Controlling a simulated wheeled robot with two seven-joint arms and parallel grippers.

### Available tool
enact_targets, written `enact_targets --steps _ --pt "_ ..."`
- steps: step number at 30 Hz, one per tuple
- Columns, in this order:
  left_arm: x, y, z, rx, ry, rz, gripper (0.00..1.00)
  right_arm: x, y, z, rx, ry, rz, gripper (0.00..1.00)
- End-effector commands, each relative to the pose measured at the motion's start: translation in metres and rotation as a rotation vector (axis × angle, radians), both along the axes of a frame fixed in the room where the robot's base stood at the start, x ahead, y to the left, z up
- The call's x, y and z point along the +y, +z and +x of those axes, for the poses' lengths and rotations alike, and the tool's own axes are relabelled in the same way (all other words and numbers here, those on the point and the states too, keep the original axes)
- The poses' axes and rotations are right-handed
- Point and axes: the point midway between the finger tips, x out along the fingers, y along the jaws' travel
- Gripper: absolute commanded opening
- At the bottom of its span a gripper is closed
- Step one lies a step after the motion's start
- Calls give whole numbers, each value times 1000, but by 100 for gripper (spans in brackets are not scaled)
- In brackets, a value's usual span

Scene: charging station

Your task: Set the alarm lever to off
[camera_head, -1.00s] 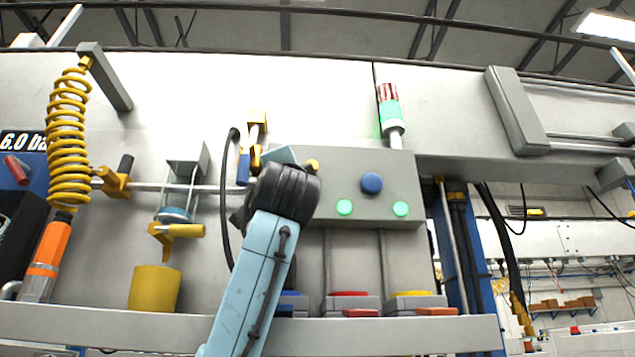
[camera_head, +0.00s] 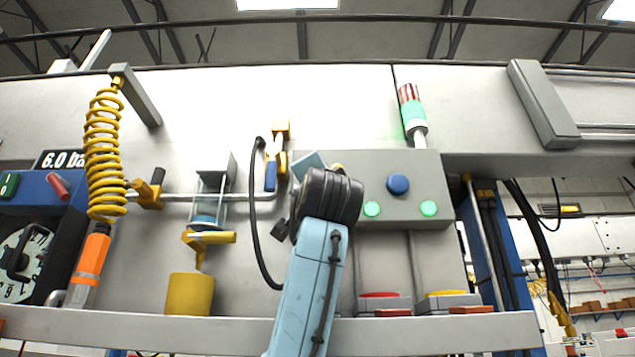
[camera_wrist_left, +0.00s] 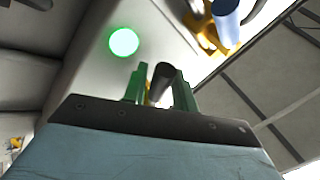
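The alarm lever shows in the left wrist view as a dark cylindrical knob (camera_wrist_left: 161,80) on a small yellow base. My left gripper (camera_wrist_left: 160,82) has its two green fingers apart, one on each side of the knob; I cannot tell whether they touch it. In the head view my left arm's dark wrist covers the lever and the fingers; a bit of yellow (camera_head: 337,168) shows above it. My right gripper is in neither view.
A signal lamp (camera_head: 413,115), lit green, stands on the box. A blue-handled yellow valve (camera_head: 271,170) and a black cable (camera_head: 254,220) are just left of my wrist. A yellow coiled hose (camera_head: 104,155) hangs farther left. A grey ledge (camera_head: 190,328) runs below.

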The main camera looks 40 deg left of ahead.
Motion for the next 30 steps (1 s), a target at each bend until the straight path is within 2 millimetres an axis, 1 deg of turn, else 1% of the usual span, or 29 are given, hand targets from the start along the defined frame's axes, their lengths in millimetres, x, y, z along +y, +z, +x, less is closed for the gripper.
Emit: enact_targets --steps 6,10,14,21,27,30 --pt "-1 -1 0 1 0 1 28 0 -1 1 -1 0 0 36" --pt "-8 -9 -7 0 -1 3 28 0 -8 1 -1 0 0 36" --pt "-23 -26 -20 -2 -4 4 28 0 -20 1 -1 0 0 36" --pt "-54 -58 -51 -2 -4 4 28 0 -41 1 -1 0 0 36" --pt "-71 -75 -69 -1 -1 1 28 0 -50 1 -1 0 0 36" --pt "-75 -79 -73 0 -1 1 28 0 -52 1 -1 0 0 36"
